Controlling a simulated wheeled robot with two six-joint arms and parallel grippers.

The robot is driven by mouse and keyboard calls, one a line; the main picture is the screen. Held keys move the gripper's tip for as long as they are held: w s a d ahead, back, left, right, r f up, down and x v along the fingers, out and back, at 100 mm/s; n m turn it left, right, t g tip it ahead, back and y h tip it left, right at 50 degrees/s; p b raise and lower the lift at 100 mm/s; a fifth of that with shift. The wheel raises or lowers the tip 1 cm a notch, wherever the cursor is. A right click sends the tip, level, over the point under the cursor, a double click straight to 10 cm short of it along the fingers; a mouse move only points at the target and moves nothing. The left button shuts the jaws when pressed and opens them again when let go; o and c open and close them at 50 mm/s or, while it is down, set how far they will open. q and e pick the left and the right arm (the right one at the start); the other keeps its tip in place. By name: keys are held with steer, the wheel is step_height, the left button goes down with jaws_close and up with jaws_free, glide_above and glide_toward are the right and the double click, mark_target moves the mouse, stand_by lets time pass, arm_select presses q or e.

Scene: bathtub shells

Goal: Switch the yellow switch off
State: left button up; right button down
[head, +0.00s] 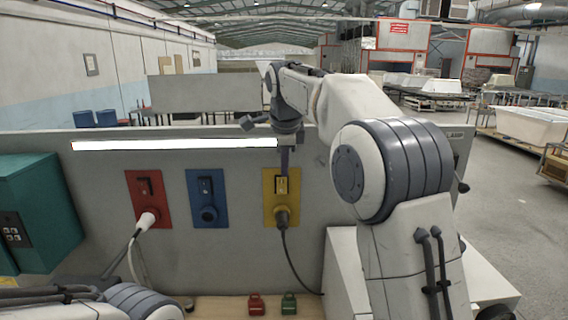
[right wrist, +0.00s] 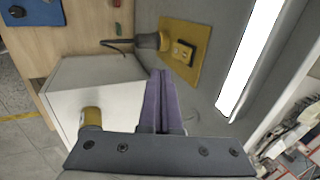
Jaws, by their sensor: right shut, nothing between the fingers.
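The yellow switch plate (head: 268,208) is on the grey upright panel, with a dark rocker switch in its upper part and a dark plug with a black cable in the socket below. The yellow plate (right wrist: 203,62) also shows in the right wrist view, with its rocker (right wrist: 183,52) in clear sight. My right gripper (head: 284,172) is shut and empty, pointing down at the top of the yellow plate. In the right wrist view its purple fingers (right wrist: 160,76) are together, close beside the plate; contact with the rocker cannot be told. My left gripper is out of view.
A red plate (head: 135,190) with a white plug and a blue plate (head: 193,187) are left of the yellow one. A light strip (head: 175,145) runs above. A teal box (head: 35,205) stands at left. Red (head: 256,304) and green (head: 289,303) items lie on the wooden top below.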

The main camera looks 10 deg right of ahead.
steer(key=shift+v, duration=1.55)
steer(key=shift+w+d, duration=0.1)
